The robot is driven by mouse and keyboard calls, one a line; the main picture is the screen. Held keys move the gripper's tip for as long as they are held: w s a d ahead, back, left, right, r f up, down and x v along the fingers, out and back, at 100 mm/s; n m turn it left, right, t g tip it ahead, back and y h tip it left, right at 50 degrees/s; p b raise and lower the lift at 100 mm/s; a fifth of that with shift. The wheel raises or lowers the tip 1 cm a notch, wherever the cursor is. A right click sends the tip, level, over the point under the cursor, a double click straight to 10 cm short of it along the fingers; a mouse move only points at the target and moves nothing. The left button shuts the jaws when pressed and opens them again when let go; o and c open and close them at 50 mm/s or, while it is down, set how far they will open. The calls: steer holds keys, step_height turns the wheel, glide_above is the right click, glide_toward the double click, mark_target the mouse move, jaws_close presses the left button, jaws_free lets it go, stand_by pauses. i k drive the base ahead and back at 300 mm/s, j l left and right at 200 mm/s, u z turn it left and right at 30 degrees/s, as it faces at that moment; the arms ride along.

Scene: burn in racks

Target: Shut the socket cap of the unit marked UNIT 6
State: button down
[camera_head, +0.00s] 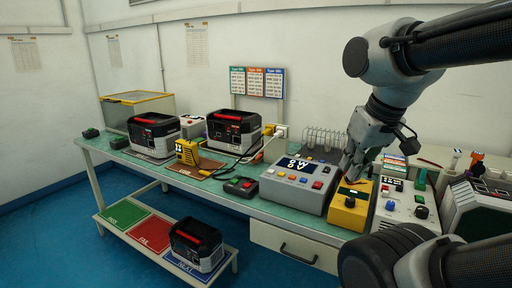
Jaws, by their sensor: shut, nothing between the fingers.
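Three black-and-grey units with red handles show: one at the left of the bench (152,136), one at its middle (233,134), and one on the lower shelf (198,246). Their number markings are too small to read, so I cannot tell which is UNIT 6. I cannot make out the state of any socket cap. My gripper (350,177) is shut and empty. It points down near a yellow box with a dark knob (350,207), at the right of the bench, well away from the units. I cannot tell if it touches the box.
A grey console with a display (300,185) stands left of the yellow box; a white control box (403,207) stands right of it. A yellow handheld device (187,152) sits between the bench units. The lower shelf has green (123,214) and red (150,236) areas clear.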

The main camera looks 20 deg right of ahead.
mark_target(478, 169)
steer(key=z, duration=2.1)
